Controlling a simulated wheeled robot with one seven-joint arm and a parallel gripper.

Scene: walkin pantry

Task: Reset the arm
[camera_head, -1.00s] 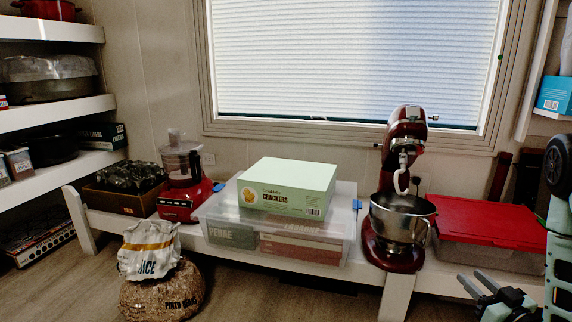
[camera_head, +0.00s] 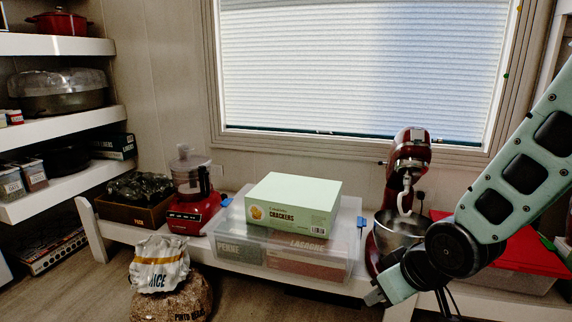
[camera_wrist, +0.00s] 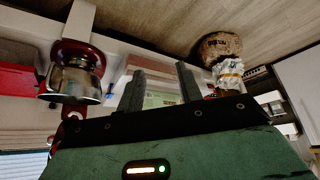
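My gripper (camera_wrist: 160,70) is open in the wrist view, with two dark fingers apart and nothing between them. In the head view my arm comes in from the right edge and bends down. My gripper (camera_head: 376,294) is at its low end there, in front of the bench edge and below the mixer; its fingers are hard to make out. The red stand mixer (camera_head: 408,148) is partly hidden behind my arm, and its steel bowl (camera_wrist: 72,82) shows in the wrist view.
A green crackers box (camera_head: 292,200) sits on a clear lidded bin (camera_head: 228,240) on the bench. A red food processor (camera_head: 192,208) and a box of dark bags (camera_head: 140,212) stand left. Rice (camera_head: 160,272) and pinto bean (camera_head: 180,302) bags are on the floor. A red-lidded bin (camera_head: 530,257) is behind my arm.

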